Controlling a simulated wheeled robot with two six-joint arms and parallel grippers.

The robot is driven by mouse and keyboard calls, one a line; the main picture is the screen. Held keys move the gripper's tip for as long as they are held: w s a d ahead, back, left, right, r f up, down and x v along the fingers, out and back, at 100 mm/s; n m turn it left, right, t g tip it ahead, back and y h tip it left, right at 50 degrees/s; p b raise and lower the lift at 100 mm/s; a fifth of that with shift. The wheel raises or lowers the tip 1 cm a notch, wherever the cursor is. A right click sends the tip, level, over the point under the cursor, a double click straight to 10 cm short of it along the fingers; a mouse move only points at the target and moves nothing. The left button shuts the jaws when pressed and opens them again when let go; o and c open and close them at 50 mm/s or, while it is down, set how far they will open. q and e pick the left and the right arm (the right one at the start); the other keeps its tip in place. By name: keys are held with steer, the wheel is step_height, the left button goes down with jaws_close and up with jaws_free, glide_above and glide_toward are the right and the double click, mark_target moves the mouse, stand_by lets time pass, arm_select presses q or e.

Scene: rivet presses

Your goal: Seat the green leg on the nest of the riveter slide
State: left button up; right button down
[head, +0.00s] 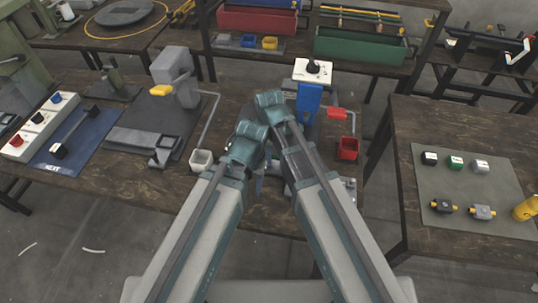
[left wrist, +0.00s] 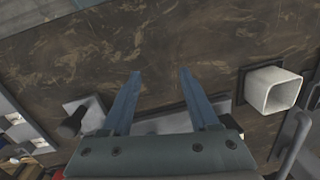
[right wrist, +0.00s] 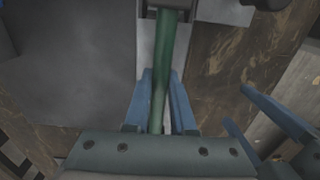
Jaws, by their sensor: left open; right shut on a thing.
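My right gripper (right wrist: 161,75) is shut on the green leg (right wrist: 168,50), a green bar that runs away from the fingers to a dark part at the top of the right wrist view. A grey metal strip (right wrist: 147,45) lies below the leg; I cannot tell whether they touch. My left gripper (left wrist: 159,75) is open and empty above the brown bench, and its blue fingers (right wrist: 272,112) also show at the right of the right wrist view. In the head view my arms hide the leg and the slide's nest. The riveter (head: 309,97) has a blue body and a red handle.
A white square cup (left wrist: 270,90) stands on the bench near my left gripper; it shows in the head view (head: 202,160). A red cup (head: 348,149) is at the right. A grey press (head: 174,75) is at the left. A side table (head: 408,130) holds small blocks.

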arm_select(q)
steer(key=shift+f+b, duration=0.4)
steer(key=shift+f, duration=0.1)
arm_select(e)
steer(key=shift+f, duration=0.45)
steer(key=c, duration=0.7)
jaws_free()
arm_select(q)
steer(key=shift+r, duration=0.15)
arm_select(e)
steer(key=shift+r, duration=0.15)
arm_select(q)
step_height(320, 180, up, 14)
steer(key=p, duration=1.3)
steer(key=shift+f+p, duration=0.25)
steer(key=shift+p, duration=0.15)
arm_select(e)
step_height(320, 180, up, 14)
steer(key=shift+f, duration=0.25)
arm_select(q)
steer(key=shift+s, duration=0.1)
arm_select(e)
steer(key=shift+s, duration=0.1)
